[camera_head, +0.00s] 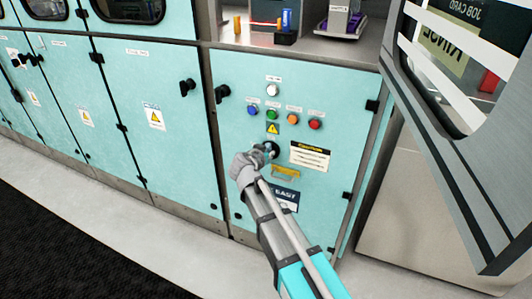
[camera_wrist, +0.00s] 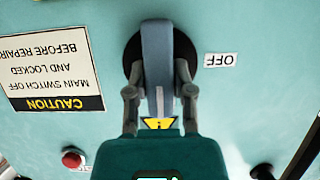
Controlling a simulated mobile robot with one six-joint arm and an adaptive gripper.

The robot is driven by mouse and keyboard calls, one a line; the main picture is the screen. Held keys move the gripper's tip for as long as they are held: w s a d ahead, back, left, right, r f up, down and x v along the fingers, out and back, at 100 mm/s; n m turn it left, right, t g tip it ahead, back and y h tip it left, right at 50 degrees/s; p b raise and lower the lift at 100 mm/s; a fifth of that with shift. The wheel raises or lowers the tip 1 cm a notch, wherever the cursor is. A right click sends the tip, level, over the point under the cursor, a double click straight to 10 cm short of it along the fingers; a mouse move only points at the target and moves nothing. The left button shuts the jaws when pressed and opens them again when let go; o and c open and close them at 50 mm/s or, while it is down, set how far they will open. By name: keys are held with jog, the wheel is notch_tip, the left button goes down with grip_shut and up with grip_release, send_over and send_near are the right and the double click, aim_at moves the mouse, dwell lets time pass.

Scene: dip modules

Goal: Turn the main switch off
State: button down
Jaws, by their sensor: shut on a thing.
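The main switch is a blue-grey lever handle (camera_wrist: 157,45) on a black round base (camera_wrist: 131,50), mounted on the teal cabinet door. In the wrist view the handle stands along the picture's vertical. A white OFF label (camera_wrist: 220,60) is to the right of the base there. My gripper (camera_wrist: 159,80) has one finger on each side of the handle and is shut on it. In the head view my gripper (camera_head: 261,155) is at the door and covers most of the switch; only part of the black base (camera_head: 273,148) shows.
A caution plate (camera_wrist: 50,72) is beside the switch. Coloured buttons, including a red one (camera_head: 315,124), are above. A grey-framed panel (camera_head: 455,165) stands close on the right.

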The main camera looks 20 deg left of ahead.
jog(key=shift+a+n, duration=0.1)
jog(key=shift+n, duration=0.3)
jog(key=shift+a+f+n+h+b, duration=0.15)
jog(key=shift+n+h+b, duration=0.3)
jog(key=shift+n+h, duration=0.7)
jog(key=n+h+b, duration=0.2)
jog(key=n, duration=0.1)
jog(key=shift+a+f, duration=0.1)
jog(key=shift+f, duration=0.1)
jog(key=n+h+b, duration=0.1)
jog(key=n, duration=0.1)
jog(key=n+t+b, duration=0.1)
jog(key=n+b, duration=0.1)
jog(key=shift+f+n+t+h, duration=0.15)
jog(key=shift+n+t+h, duration=0.1)
jog(key=shift+t+h, duration=0.1)
jog(key=shift+n+t+h+b, duration=0.5)
jog(key=shift+n+b, duration=0.55)
jog(key=shift+n, duration=0.35)
jog(key=shift+c, duration=2.4)
grip_release()
